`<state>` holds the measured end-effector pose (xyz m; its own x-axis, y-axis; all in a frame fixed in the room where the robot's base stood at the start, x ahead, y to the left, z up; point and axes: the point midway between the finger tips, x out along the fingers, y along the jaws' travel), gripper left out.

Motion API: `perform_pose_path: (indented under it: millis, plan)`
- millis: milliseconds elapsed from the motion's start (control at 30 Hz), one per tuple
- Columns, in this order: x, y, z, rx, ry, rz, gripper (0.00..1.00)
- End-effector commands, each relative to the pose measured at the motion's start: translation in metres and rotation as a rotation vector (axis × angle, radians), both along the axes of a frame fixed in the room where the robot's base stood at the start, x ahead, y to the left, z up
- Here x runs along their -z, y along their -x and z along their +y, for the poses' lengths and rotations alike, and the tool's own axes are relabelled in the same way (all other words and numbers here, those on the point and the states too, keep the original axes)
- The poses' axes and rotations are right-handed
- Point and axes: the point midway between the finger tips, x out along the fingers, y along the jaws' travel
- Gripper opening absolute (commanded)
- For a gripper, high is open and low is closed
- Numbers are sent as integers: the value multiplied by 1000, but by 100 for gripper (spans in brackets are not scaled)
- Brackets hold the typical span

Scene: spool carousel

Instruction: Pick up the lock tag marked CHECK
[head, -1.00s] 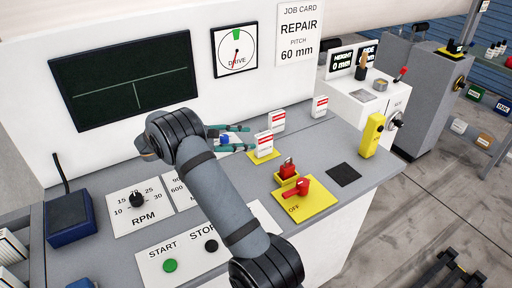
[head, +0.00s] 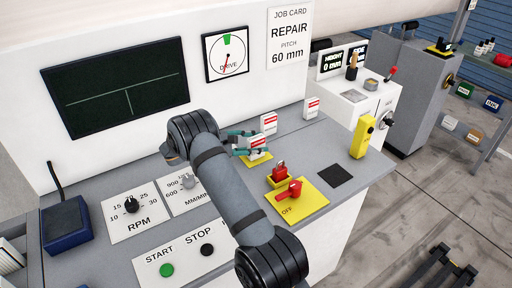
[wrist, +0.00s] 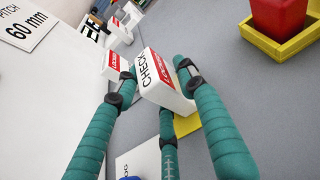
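The white lock tag marked CHECK (wrist: 155,72), with a red band, stands upright on a yellow patch (wrist: 186,124) in the wrist view. My gripper (wrist: 156,82) has teal fingers spread around it, one on each side and a third below. A gap shows at the left finger; the right finger overlaps the tag's edge, and I cannot tell whether it touches. In the head view the tag (head: 257,146) is partly hidden by my gripper (head: 246,142).
Two similar tags (head: 269,123) (head: 312,107) stand behind on the grey bench. A red padlock (head: 279,170) in a yellow holder and a red switch (head: 289,191) on a yellow plate marked OFF are in front. A yellow upright block (head: 362,137) stands to the right.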

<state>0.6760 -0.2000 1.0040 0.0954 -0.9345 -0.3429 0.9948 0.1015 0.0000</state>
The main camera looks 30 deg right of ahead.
Motion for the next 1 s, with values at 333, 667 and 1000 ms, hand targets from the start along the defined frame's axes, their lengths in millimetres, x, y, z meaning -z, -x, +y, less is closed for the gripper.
perform_pose_path:
  millis: [333,667,1000]
  plan:
    - [0,0,0,1,0,0,17]
    - [0,0,0,1,0,-1,4]
    - [-13,0,0,1,0,-4,4]
